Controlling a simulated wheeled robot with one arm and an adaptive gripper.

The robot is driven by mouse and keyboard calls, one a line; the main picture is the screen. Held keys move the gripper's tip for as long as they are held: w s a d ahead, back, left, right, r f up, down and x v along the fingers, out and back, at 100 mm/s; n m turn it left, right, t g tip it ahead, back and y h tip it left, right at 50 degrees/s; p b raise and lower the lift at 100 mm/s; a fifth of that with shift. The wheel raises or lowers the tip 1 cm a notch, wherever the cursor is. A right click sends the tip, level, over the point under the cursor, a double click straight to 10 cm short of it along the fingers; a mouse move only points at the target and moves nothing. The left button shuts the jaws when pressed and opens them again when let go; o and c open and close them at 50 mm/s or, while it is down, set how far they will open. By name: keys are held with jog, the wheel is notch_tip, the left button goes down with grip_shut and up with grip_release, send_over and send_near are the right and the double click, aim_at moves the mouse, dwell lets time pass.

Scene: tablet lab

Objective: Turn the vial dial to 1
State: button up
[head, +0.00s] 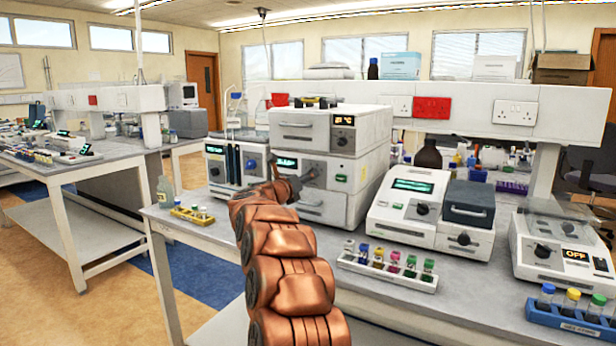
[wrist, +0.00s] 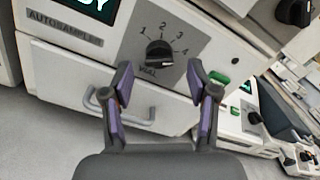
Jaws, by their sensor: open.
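The vial dial (wrist: 159,53) is a black knob on a grey plate in the wrist view, ringed by the numbers 1 to 4, with "VIAL" printed below. Its small light mark seems to point up towards 2, but it is too small to be sure. The dial sits on the autosampler (wrist: 65,60), a white unit that also shows in the head view (head: 345,175). My gripper (wrist: 161,72) is open, its two purple-padded fingers apart on either side below the dial, with nothing between them. In the head view, my gripper (head: 288,186) is in front of the autosampler's panel and partly hides it.
A drawer handle (wrist: 120,105) lies below the dial, near my fingers. A green button (wrist: 219,79) is right of the dial. A rack of colourful vials (head: 388,265) stands on the bench to the right. Another instrument (head: 232,160) stands close on the left.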

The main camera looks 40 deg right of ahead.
jog(key=shift+x, duration=1.05)
jog(key=shift+c, duration=0.3)
grip_shut()
